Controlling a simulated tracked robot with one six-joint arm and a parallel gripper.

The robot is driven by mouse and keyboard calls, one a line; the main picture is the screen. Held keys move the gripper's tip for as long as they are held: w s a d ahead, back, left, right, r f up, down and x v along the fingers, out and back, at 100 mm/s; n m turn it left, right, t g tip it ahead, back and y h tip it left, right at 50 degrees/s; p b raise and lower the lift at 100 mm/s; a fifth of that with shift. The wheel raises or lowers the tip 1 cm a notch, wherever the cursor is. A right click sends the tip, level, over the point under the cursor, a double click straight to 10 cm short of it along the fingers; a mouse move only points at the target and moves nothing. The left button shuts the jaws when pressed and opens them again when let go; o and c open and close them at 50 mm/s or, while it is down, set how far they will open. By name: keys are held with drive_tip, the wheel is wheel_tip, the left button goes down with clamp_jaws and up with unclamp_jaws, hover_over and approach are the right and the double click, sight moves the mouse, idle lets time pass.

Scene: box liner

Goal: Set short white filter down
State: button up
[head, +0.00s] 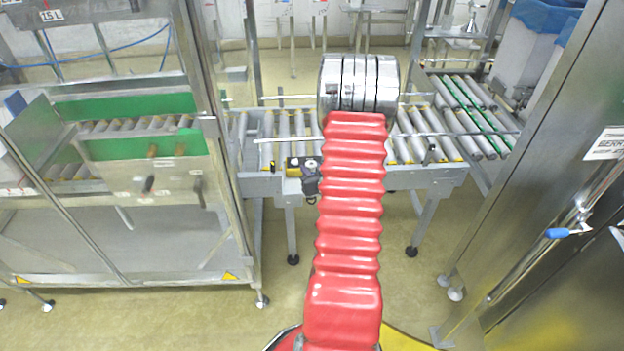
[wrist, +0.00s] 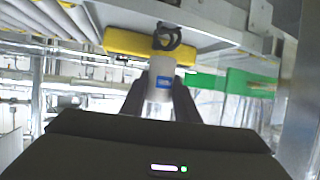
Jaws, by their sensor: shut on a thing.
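The short white filter (wrist: 160,82) shows in the wrist view, a white cylinder with a blue label. My gripper (wrist: 159,95) is shut on it, one dark finger on each side. Just beyond the filter, a dark ring-like fitting (wrist: 167,38) hangs by a yellow bar; I cannot tell whether the filter touches it. In the head view my red-sleeved arm reaches over the roller conveyor (head: 285,135) and hides the gripper and the filter.
A yellow bar (wrist: 128,43) and the conveyor's underside rail lie close in the wrist view. A caged station with green panels (head: 125,105) stands left in the head view. A steel cabinet (head: 545,150) stands right.

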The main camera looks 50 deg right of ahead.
drive_tip(key=shift+f, duration=0.25)
drive_tip(key=shift+f, duration=2)
drive_tip(key=shift+f, duration=0.1)
drive_tip(key=o, duration=1.1)
drive_tip(key=v, duration=1.2)
